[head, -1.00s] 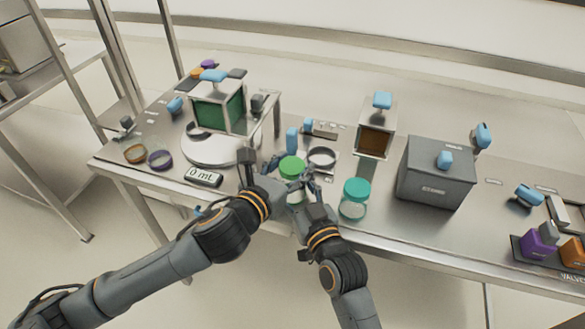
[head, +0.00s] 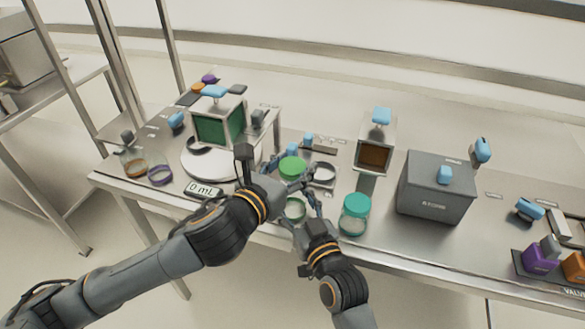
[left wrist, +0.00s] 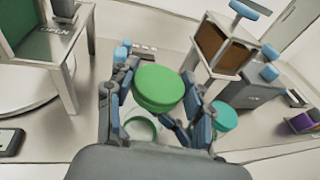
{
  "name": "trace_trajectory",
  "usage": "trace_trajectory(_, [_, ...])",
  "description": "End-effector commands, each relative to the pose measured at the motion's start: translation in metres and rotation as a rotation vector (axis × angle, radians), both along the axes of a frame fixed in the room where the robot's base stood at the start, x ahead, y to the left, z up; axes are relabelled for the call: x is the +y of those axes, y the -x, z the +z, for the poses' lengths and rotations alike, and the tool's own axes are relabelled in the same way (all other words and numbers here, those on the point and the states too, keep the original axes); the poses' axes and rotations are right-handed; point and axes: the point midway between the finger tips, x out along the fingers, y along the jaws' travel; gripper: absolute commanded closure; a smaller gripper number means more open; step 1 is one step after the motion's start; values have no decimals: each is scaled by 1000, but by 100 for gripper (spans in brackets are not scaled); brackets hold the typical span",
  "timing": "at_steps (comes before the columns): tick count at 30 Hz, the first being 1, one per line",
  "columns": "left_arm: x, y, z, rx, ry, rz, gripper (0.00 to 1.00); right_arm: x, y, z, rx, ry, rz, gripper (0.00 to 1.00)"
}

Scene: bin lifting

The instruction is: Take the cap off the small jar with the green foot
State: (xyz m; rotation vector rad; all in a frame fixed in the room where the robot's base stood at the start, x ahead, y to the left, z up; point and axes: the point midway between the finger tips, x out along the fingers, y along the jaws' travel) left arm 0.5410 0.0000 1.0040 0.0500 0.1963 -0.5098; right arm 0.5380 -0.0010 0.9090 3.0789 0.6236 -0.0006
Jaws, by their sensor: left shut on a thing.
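My left gripper (head: 291,167) is shut on the green cap (head: 292,168), seen large between its fingers in the left wrist view (left wrist: 158,86). The cap is off the small jar (head: 294,210) and above it, with a gap between them. The small jar is clear, stands near the table's front edge and shows a green ring. In the left wrist view the jar (left wrist: 140,130) is partly hidden by the cap and fingers. My right gripper (head: 314,203) is at the jar's right side; its fingers are too small and overlapped to tell whether they grip it.
A larger clear jar with a teal cap (head: 355,215) stands just right of my right gripper. A round white platform (head: 195,165) is at the left.

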Motion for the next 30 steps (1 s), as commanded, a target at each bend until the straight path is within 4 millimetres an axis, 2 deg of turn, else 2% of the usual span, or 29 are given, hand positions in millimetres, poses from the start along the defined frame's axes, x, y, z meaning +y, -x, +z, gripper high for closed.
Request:
trace_trajectory(1, [0,0,0,0,0,0,86,0,0,0,1,0,0,32])
trace_trajectory(3, [0,0,0,0,0,0,86,0,0,0,1,0,0,20])
trace_trajectory(12, [0,0,0,0,0,0,86,0,0,0,0,0,0,20])
trace_trajectory(16, [0,0,0,0,0,0,86,-3,8,-1,2,1,0,20])
trace_trajectory(20, [0,0,0,0,0,0,86,-11,28,-1,2,2,1,20])
trace_trajectory(30, [0,0,0,-1,0,0,86,-38,91,-2,5,2,1,20])
